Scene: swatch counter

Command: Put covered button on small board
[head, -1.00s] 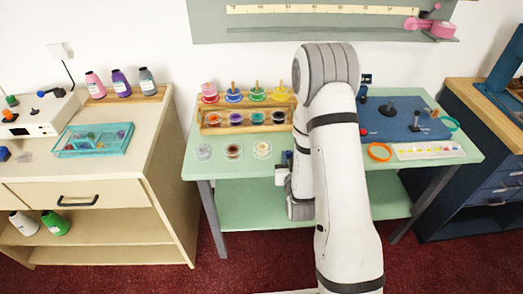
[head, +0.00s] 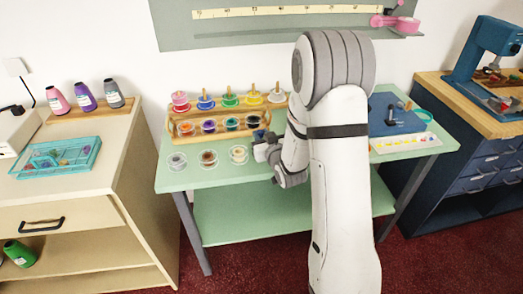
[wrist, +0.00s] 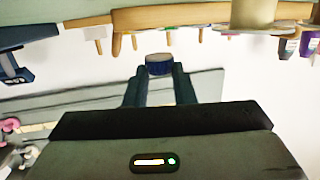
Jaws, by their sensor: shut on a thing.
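My gripper (head: 262,142) is over the green table (head: 210,180), just right of the small round dishes. In the wrist view its two dark fingers (wrist: 159,82) are shut on a small dark-blue round piece with a paler rim, probably the covered button (wrist: 159,66). In the head view the piece cannot be made out clearly. On the table's right side lie a narrow white board with coloured dots (head: 404,143) and a larger blue board (head: 393,115) with tools on it. My arm hides part of the blue board. I cannot tell which is the small board.
A wooden rack (head: 180,138) of spools and coloured cups stands at the table's back left. Three small dishes (head: 208,158) sit in front of it. A cream cabinet with a teal tray (head: 58,157) is at left, a navy cabinet (head: 490,150) at right.

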